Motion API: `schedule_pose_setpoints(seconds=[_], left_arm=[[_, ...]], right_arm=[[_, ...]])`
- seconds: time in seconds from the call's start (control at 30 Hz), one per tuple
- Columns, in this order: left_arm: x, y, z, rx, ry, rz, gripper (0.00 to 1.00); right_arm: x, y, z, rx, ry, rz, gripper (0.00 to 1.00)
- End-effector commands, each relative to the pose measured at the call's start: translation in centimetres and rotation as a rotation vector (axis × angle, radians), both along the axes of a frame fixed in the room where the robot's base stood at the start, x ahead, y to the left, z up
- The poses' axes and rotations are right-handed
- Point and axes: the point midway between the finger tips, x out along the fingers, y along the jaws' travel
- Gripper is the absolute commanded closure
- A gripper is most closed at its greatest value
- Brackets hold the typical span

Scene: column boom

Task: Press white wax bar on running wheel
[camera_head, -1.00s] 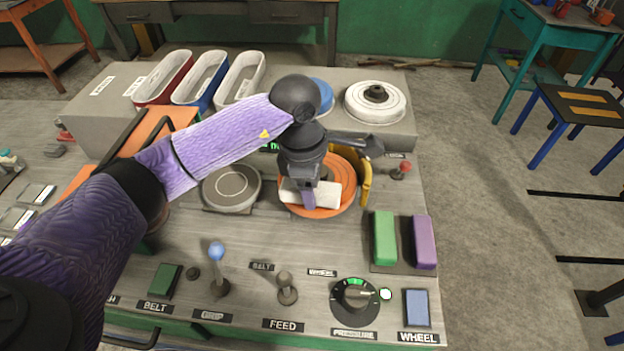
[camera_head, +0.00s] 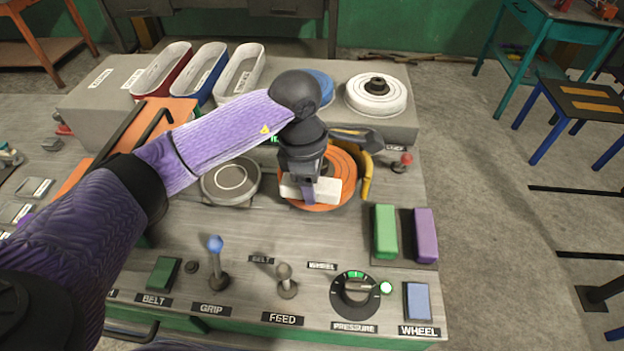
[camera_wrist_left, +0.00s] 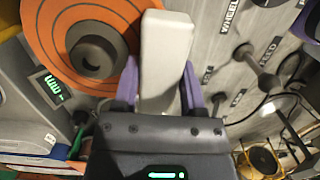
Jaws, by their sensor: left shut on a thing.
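The white wax bar (camera_head: 322,189) is held in my left gripper (camera_head: 308,192), over the front part of the orange wheel (camera_head: 343,165). In the left wrist view the white bar (camera_wrist_left: 166,55) sits between the two purple fingers (camera_wrist_left: 160,85), which are shut on it. The orange wheel (camera_wrist_left: 60,30), with its grey hub, is just left of the bar there. I cannot tell whether the bar touches the wheel face. My right gripper is not in view.
Green (camera_head: 385,230) and purple (camera_head: 425,235) bars lie in a tray at the right. A pressure dial (camera_head: 355,291), a blue wheel button (camera_head: 417,301) and a feed lever (camera_head: 285,278) line the front. A yellow guard (camera_head: 367,175) curves beside the wheel. A grey disc (camera_head: 230,180) lies left.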

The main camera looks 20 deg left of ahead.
Motion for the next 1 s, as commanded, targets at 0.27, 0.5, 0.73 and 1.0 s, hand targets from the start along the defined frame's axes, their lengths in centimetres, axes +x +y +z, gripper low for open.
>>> schedule_pose_setpoints(seconds=[0.27,0.5,0.73,1.0], left_arm=[[0.01,0.0,-0.36,0.0,-0.001,0.0,1.0],[0.01,0.0,-0.64,0.0,-0.001,0.0,1.0],[0.01,0.0,-0.85,0.0,-0.001,0.0,1.0],[0.0,0.01,-0.84,0.0,0.0,0.0,1.0]], right_arm=[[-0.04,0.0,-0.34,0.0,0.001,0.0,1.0],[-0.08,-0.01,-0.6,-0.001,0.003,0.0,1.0],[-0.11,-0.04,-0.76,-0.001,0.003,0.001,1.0],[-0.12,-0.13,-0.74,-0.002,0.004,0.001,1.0]])
